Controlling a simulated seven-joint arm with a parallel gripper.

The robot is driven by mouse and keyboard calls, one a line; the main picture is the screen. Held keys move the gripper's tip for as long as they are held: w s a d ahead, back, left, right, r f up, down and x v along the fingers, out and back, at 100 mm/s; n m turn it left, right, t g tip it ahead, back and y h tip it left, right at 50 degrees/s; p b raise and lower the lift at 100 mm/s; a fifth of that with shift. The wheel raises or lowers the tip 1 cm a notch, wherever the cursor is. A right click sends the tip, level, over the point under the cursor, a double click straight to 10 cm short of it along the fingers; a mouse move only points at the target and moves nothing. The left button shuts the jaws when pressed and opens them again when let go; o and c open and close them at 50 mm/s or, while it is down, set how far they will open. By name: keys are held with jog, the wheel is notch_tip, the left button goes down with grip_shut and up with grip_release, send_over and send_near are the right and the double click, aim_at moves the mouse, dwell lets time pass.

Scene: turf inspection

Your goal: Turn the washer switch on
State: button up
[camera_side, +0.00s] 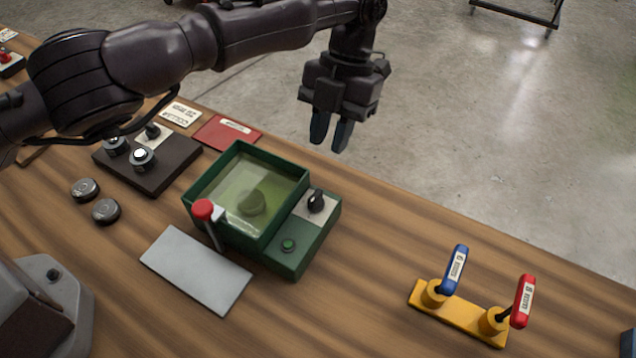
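The washer appears to be a green open-topped box (190,205) holding murky greenish liquid with a round object in it. A red-tipped lever (204,210) stands at the box's front left corner. My gripper (331,137) hangs fingers down above and behind the knob, apart from it. Its two dark blue fingers have a gap between them and hold nothing. The plate's markings are too small to read.
A dark panel with knobs (150,180) and a red card (228,133) lie to the left. Two grey pucks (106,211) and a grey plate (195,270) are in front. A yellow base (460,318) with blue and red levers stands at right. Table between is clear.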

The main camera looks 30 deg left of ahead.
aim_at(317, 194)
jog(key=x, duration=0.9)
jog(key=shift+f, duration=0.15)
jog(key=shift+c, duration=0.2)
grip_shut()
